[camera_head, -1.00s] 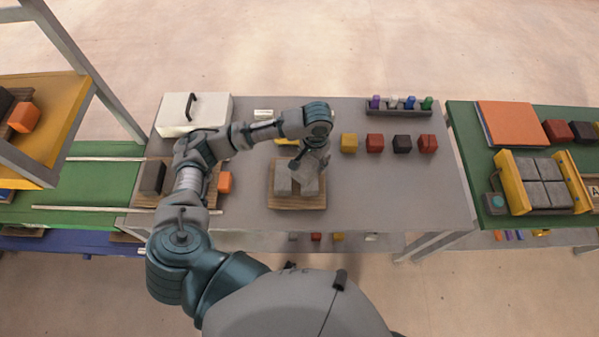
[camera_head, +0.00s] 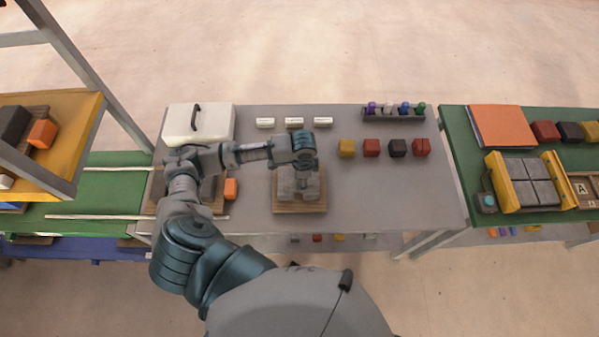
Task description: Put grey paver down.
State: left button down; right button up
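A wooden board (camera_head: 300,208) lies near the front edge of the grey table. Grey pavers (camera_head: 287,190) sit on it, partly covered by my gripper, so I cannot tell where one paver ends and another begins. My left gripper (camera_head: 303,186) points down directly over the board, at the pavers. Its fingers blend with the grey blocks, so whether it is open or shut on a paver is unclear. My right gripper is out of view.
A white lidded box (camera_head: 198,124) stands at the back left. Several coloured cubes (camera_head: 372,147) stand in a row to the right. Three white labelled blocks (camera_head: 294,122) lie behind my wrist. An orange cube (camera_head: 231,188) and a dark block sit on another board to the left.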

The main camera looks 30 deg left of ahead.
pick_arm(q)
jog(key=w+a+f, duration=0.2)
jog(key=w+f, duration=0.1)
jog(key=f, duration=0.1)
jog(key=shift+a+p, duration=0.35)
jog(key=shift+a, duration=0.05)
jog(key=shift+f, duration=0.2)
jog(key=shift+c, duration=1.5)
grip_release()
jog(key=shift+s+d, duration=0.1)
jog(key=shift+d, duration=0.05)
jog(key=shift+o, duration=0.3)
jog(key=shift+d, duration=0.2)
notch_tip(320, 180, up, 13)
jog(key=shift+f+b, duration=0.15)
jog(key=shift+b, duration=0.15)
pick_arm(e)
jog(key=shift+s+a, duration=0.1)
